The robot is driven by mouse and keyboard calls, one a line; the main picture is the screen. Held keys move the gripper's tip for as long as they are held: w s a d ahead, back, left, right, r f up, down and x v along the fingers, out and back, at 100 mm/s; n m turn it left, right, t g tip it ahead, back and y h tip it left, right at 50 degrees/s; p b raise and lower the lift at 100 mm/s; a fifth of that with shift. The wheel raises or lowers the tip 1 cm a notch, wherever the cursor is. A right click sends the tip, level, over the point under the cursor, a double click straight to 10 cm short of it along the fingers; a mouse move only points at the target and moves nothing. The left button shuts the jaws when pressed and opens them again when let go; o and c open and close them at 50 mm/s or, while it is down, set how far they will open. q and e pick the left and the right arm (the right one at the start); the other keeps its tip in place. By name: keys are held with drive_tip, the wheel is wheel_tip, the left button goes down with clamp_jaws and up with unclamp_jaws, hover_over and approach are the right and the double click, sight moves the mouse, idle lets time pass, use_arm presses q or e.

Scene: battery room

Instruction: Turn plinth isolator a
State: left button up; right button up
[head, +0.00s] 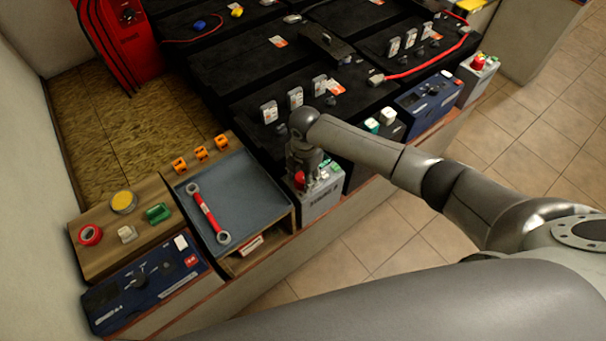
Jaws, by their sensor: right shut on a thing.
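A grey box (322,203) with a red knob (300,179) and small green and white parts on top stands at the plinth's front edge, right of the blue tray. It appears to be the isolator; its front lettering is too small to read surely. My right gripper (302,170) points down over this box and is shut on the red knob. The gripper and wrist hide part of the knob, so its angle cannot be told. A similar grey box with a red knob (478,62) stands at the far right. My left gripper is out of view.
A blue-grey tray (255,185) holds a red-handled wrench (207,212). Blue boxes with dials stand at the front left (145,283) and right (425,102). Black battery blocks (260,90) fill the back. Tiled floor (400,225) in front is clear.

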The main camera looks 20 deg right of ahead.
drive_tip(key=shift+w+r, duration=0.1)
drive_tip(key=o, duration=0.7)
drive_tip(key=shift+o, duration=0.2)
wheel_tip(320, 180, up, 12)
drive_tip(key=shift+s, duration=0.25)
drive_tip(key=shift+d, duration=0.1)
